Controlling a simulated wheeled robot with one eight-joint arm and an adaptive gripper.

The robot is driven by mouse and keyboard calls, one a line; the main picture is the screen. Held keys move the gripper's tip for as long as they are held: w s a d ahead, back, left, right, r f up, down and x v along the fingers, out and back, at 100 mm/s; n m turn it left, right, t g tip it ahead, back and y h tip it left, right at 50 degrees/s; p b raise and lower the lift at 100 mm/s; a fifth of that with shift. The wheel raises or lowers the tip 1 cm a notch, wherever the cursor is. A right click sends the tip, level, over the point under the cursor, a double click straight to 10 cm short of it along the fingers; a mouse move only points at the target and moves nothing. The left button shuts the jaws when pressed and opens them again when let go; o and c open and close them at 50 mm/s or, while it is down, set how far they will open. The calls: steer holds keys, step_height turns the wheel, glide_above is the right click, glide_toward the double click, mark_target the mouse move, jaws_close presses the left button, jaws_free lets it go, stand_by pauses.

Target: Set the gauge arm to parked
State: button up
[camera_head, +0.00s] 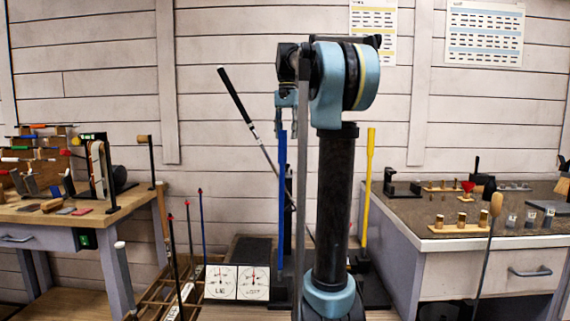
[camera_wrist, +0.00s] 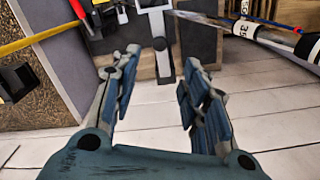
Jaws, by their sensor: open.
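Two dial faces marked LIE and LOFT (camera_head: 238,282) stand low in the middle of the head view. A blue upright bar (camera_head: 281,205) and a yellow upright bar (camera_head: 368,185) rise near them; I cannot tell which part is the gauge arm. My gripper (camera_wrist: 160,75) is open and empty in the wrist view. In the head view my arm hides part of the fixture.
Thin rods with red tips (camera_head: 201,225) stand in a floor rack at left. In the wrist view a yellow bar (camera_wrist: 40,37) crosses upper left, and a labelled shaft (camera_wrist: 262,37) upper right.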

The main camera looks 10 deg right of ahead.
mark_target(287, 168)
step_height(287, 168, down, 11)
steer(key=shift+f, duration=0.1)
stand_by(0.3)
